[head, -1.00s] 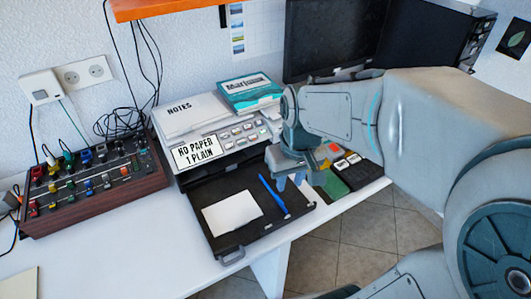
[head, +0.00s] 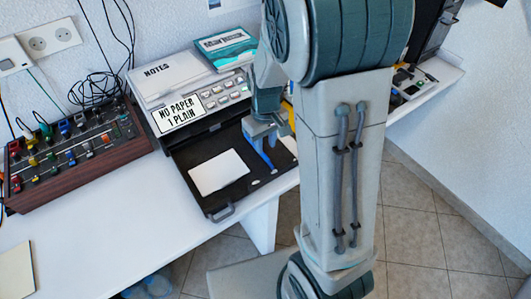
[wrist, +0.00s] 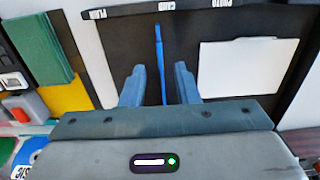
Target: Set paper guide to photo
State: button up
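The blue paper guide (head: 264,157) is a thin bar lying in the black pulled-out tray (head: 215,148) of the printer (head: 190,90). In the wrist view the guide (wrist: 160,55) stands between my two fingers, with a gap on each side. My gripper (wrist: 159,82) is open; in the head view my gripper (head: 264,131) is over the guide's far part. On the tray's edge, a PLAIN label (wrist: 97,14) is left of the guide's end and a PHOTO label (wrist: 208,3) is right of it, partly cut off.
White paper (head: 218,172) lies in the tray, left of the guide. The printer's sign (head: 180,113) reads "NO PAPER 1 PLAIN". A mixer (head: 75,150) stands left of the printer. A green block (wrist: 42,47) and a yellow one lie beside the tray.

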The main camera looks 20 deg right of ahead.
notch_tip(320, 180, down, 5)
jog(key=shift+r, duration=0.1)
dwell(0.3)
